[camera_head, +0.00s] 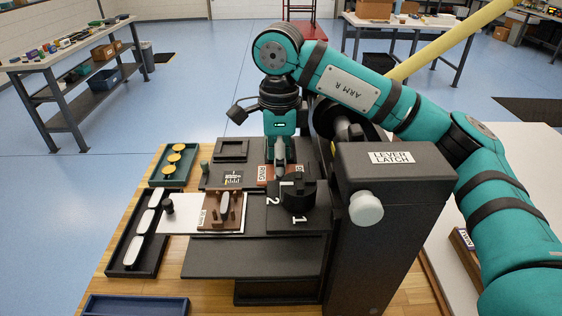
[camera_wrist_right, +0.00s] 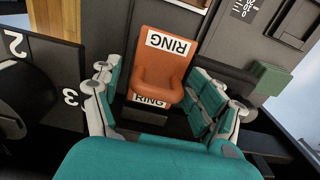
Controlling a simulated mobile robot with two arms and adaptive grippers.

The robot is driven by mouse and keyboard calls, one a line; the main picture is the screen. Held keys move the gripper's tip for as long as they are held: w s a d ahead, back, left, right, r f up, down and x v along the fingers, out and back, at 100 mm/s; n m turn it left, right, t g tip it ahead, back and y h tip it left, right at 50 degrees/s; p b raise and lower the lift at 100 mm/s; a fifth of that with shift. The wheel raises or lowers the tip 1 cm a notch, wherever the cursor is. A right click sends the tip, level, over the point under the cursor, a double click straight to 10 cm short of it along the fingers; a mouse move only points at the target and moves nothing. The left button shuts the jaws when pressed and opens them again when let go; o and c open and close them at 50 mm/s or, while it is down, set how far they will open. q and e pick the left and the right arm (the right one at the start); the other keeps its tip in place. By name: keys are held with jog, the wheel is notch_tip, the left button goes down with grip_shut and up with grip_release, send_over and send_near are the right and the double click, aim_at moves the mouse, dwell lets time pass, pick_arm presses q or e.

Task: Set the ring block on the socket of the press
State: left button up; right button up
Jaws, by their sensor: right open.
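The orange ring block (camera_wrist_right: 160,68), with a RING label on its top, lies in the right wrist view between the spread fingers of my right gripper (camera_wrist_right: 160,100). I see gaps between the fingers and the block. In the head view, my right gripper (camera_head: 280,165) points down beside the ring block (camera_head: 262,174), which it partly hides. The press (camera_head: 390,190) labelled LEVER LATCH stands to the right, with a dark round part marked with numbers (camera_head: 292,195) in front of the gripper. I cannot tell which part is the socket. My left gripper is out of view.
A brown block (camera_head: 237,213) holding a white oval piece sits left of the numbered part. A black tray (camera_head: 120,255) with white oval pieces and a green tray (camera_head: 163,181) with yellow discs stand at the left. A blue tray (camera_head: 135,306) is in front.

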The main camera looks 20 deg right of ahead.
notch_tip(320, 180, up, 12)
dwell(0.6)
dwell(0.4)
